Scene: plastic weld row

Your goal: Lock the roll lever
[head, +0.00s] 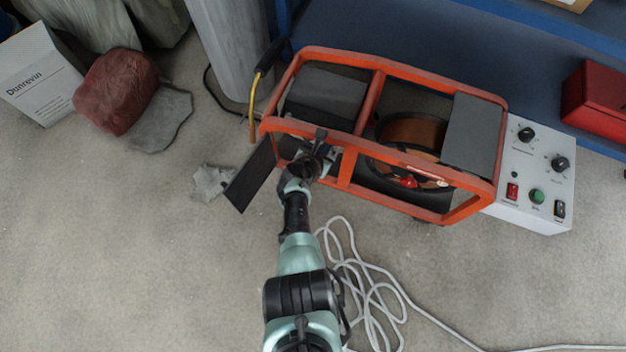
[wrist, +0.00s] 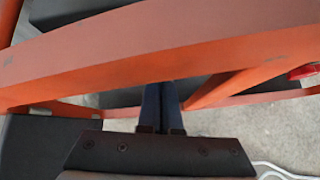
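The machine is an orange tubular frame (head: 345,172) around dark housings and a wire spool (head: 415,135). My gripper (head: 318,158) reaches in at the frame's front left. In the wrist view its two dark fingers (wrist: 161,103) lie side by side, almost touching, and pass under an orange bar (wrist: 150,50) that hides their tips. I cannot see anything between them. A small black part (head: 321,133) stands just above my gripper at the frame; I cannot tell whether it is the roll lever. No roll lever is clearly visible.
A dark flap (head: 250,178) hangs at the frame's left end. A yellow rod (head: 254,100) stands beside it. A grey control box (head: 535,175) is at the right. A pale cable (head: 375,290) lies coiled on the floor. A red-brown lump (head: 115,90) lies at the left.

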